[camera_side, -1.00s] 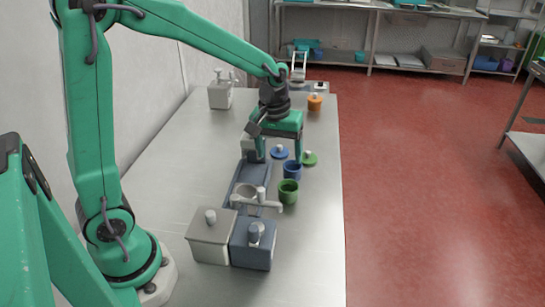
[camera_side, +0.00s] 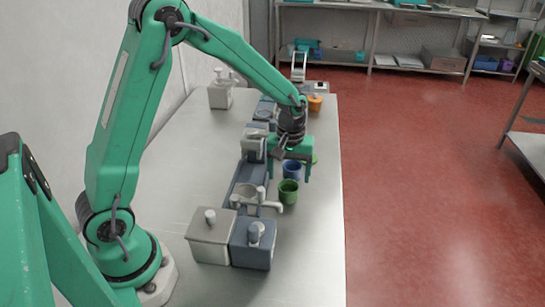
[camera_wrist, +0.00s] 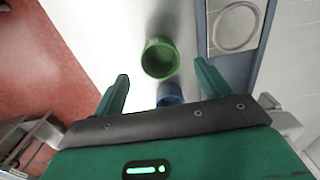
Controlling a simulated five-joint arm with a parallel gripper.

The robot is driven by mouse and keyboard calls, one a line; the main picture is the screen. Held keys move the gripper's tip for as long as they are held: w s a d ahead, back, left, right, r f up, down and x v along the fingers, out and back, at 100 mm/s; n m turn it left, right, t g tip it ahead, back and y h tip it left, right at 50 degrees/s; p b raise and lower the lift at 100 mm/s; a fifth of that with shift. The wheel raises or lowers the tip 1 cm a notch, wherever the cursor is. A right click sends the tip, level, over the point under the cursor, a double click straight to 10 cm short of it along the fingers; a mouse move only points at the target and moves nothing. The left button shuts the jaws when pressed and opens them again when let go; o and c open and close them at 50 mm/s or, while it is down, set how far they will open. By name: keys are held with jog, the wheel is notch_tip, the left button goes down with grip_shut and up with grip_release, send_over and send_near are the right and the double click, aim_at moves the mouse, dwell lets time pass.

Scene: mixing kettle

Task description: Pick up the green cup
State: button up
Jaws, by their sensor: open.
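The green cup (camera_side: 288,191) stands upright on the metal table in the side view, in front of the blue cup (camera_side: 292,170). My gripper (camera_side: 290,179) is open and empty, above and behind the green cup, near the blue cup. In the wrist view the green cup (camera_wrist: 160,59) shows its open top beyond my spread fingertips (camera_wrist: 160,70), and it is not touched. The blue cup (camera_wrist: 169,93) is partly hidden by my gripper's body in that view.
A grey machine (camera_side: 248,180) with a tray runs along the left of the cups. A light grey box (camera_side: 211,240) and a dark blue-grey box (camera_side: 252,246) stand nearer the camera. An orange container (camera_side: 315,103) is at the back.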

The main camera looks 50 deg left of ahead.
aim_at(288, 187)
jog(key=shift+f, duration=2.9)
jog(key=shift+c, duration=0.5)
jog(key=c, duration=1)
